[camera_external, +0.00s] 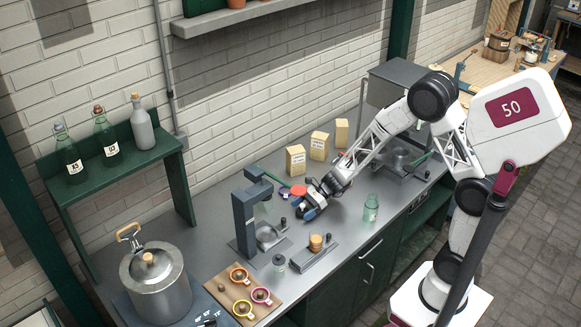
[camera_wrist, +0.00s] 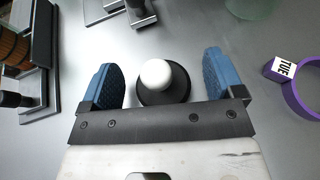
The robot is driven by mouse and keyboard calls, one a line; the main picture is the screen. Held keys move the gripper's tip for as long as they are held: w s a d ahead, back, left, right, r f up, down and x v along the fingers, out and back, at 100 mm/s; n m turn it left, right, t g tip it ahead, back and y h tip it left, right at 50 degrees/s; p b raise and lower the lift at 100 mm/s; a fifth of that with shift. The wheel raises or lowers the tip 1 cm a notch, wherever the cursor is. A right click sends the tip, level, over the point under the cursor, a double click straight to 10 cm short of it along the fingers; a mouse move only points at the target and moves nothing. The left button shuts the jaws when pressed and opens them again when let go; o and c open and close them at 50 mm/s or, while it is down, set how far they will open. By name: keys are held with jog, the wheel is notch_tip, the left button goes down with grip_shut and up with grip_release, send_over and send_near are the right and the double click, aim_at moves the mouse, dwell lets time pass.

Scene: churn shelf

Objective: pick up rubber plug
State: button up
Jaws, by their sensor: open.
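In the wrist view, a dark round piece with a pale ball-like top, which I take to be the rubber plug (camera_wrist: 163,82), stands on the grey counter. My gripper (camera_wrist: 162,78) is open around it, one blue pad on each side. A gap shows between the plug and both pads, so neither seems to touch it. In the external view, my gripper (camera_external: 309,212) is low over the counter, and the plug is hidden or too small to make out there.
A purple ring with a "TUE" tag (camera_wrist: 300,95) lies right of my gripper in the wrist view. In the external view, a dark stand (camera_external: 246,222), a stacked wooden piece on a base (camera_external: 316,243) and a green glass jar (camera_external: 371,208) are nearby. Paper boxes (camera_external: 296,160) stand behind.

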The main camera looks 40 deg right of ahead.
aim_at(302, 204)
dwell(0.4)
jog(key=c, duration=1)
jog(key=shift+r, duration=5)
